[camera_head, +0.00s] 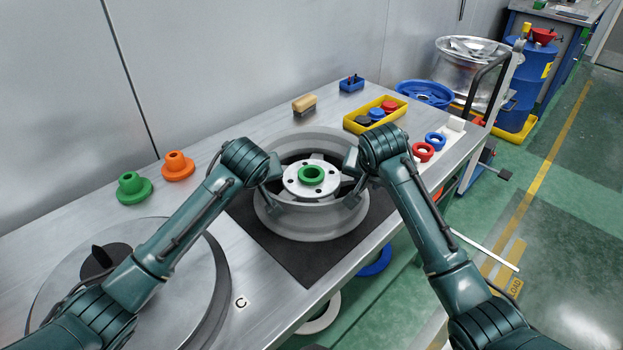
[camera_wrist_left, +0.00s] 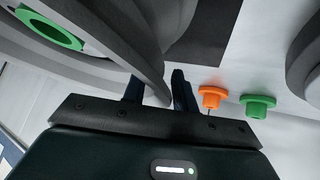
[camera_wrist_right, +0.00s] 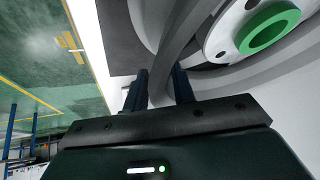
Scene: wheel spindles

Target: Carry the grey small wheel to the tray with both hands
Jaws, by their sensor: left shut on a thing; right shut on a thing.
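The grey small wheel (camera_head: 308,222) lies flat side up over a black mat (camera_head: 312,262) on the metal bench, with a green ring (camera_head: 312,174) in its white hub. My left gripper (camera_head: 274,194) is shut on its left rim; the left wrist view shows the rim (camera_wrist_left: 140,60) between the fingers (camera_wrist_left: 160,88). My right gripper (camera_head: 352,188) is shut on its right rim, also between the fingers (camera_wrist_right: 162,85) in the right wrist view. I cannot tell whether the wheel touches the mat.
A large grey disc (camera_head: 215,290) lies at the front left of the bench. Green (camera_head: 134,190) and orange (camera_head: 177,166) flanged parts stand at the left. Red (camera_head: 424,152) and blue (camera_head: 435,139) rings lie right.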

